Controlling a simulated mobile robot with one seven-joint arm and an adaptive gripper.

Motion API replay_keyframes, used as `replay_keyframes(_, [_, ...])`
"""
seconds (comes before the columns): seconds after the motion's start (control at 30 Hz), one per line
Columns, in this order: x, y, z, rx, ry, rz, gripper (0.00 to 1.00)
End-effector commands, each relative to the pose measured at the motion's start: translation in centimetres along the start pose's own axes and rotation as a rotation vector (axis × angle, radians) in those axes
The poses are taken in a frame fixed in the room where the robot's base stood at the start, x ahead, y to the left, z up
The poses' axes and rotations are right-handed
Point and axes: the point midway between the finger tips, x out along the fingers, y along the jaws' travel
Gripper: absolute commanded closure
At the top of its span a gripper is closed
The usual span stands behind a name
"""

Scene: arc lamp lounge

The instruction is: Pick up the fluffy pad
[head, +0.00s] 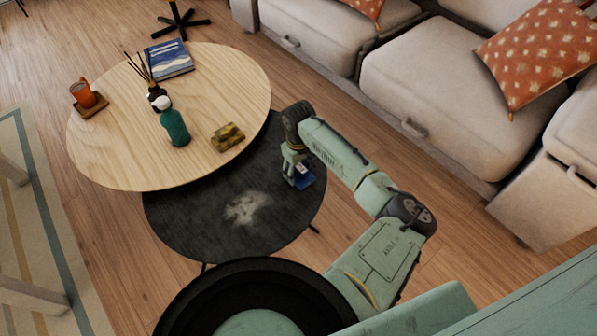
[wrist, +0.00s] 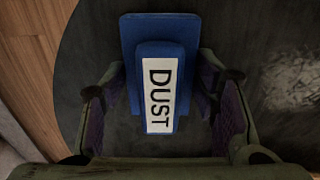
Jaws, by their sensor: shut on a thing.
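The fluffy pad is a blue duster block with a raised handle and a white label reading DUST; it shows in the wrist view (wrist: 185,32) and, small and partly hidden, in the head view (head: 305,182). It is at the right edge of the low black round table (head: 180,221). My gripper (head: 297,172) points down over the pad. In the wrist view my gripper (wrist: 160,110) has its fingers on both sides of the handle, shut on it. Whether the pad touches the tabletop I cannot tell, and its underside is hidden.
A pale dusty patch (head: 246,208) lies on the black table. The higher wooden table (head: 215,80) overlaps it and holds a teal bottle (head: 174,128), a reed diffuser, a blue book (head: 168,60), an orange mug (head: 83,92) and a small brownish-yellow object (head: 228,137). A sofa (head: 420,75) stands right.

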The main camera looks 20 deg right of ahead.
Motion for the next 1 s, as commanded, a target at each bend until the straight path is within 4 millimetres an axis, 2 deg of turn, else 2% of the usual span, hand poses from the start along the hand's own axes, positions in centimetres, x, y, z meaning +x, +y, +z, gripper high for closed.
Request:
replay_keyframes(0.37, [-0.5,0.0,0.0,0.001,0.001,0.0,0.75])
replay_keyframes(0.47, [-1.2,0.0,-0.1,0.0,0.002,0.0,0.75])
replay_keyframes(0.63, [-3.7,0.0,-0.1,-0.001,0.003,0.001,0.75])
replay_keyframes(1.0, [-4.2,-3.4,8.6,0.004,0.004,-0.001,0.75])
